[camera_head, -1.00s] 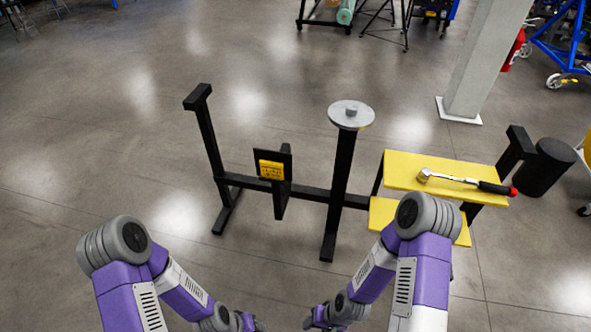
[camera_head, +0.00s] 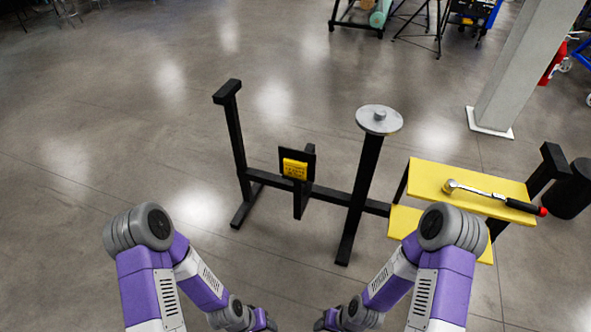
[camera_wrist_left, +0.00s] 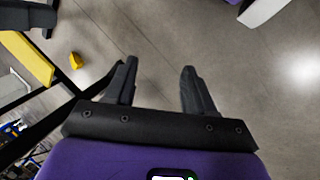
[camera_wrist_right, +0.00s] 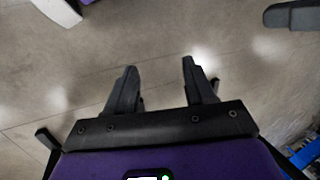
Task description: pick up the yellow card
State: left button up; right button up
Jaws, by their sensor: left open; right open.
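The yellow card (camera_head: 295,169) rests against a small black holder plate (camera_head: 309,158) on the black stand, left of the middle post in the head view. A small yellow piece, perhaps the card, shows at the left in the left wrist view (camera_wrist_left: 76,61). My left gripper (camera_head: 268,325) is low at the bottom edge of the head view, nearer to me than the card and well apart from it. In its wrist view the fingers (camera_wrist_left: 158,75) are apart and empty. My right gripper (camera_head: 322,325) is also low there; its fingers (camera_wrist_right: 159,68) are apart and empty.
The black stand frame (camera_head: 335,195) spans the middle, with a post bearing a grey disc (camera_head: 379,119). At right is a yellow shelf (camera_head: 425,175) with a ratchet wrench (camera_head: 490,194) on it. A black cylinder (camera_head: 572,190) and a pillar (camera_head: 510,75) stand beyond. Floor at left is clear.

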aim_at(293, 169)
jog(key=u, duration=0.05)
jog(key=k, duration=0.5)
jog(key=z, duration=0.95)
jog(key=i, duration=1.25)
jog(key=u, duration=0.4)
